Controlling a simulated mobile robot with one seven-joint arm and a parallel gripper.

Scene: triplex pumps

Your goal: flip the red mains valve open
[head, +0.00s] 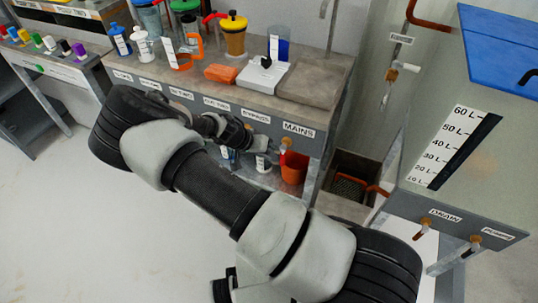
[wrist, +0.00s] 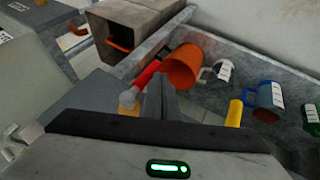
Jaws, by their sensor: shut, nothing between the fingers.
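In the wrist view the red handle (wrist: 146,74) is a slanted bar beside a pale valve body with an orange-brown part (wrist: 127,99). My gripper (wrist: 161,84) is shut and empty, its fingers just right of the handle; I cannot tell whether they touch it. In the head view my gripper is small and dark near the valve, its fingertips hard to make out.
An orange bucket (head: 293,168) stands under the bench below the valve; it also shows in the wrist view (wrist: 182,67). A yellow handle (wrist: 234,112) lies to the right of my fingers. A grey tank (head: 462,150) stands to the right. The floor at left is clear.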

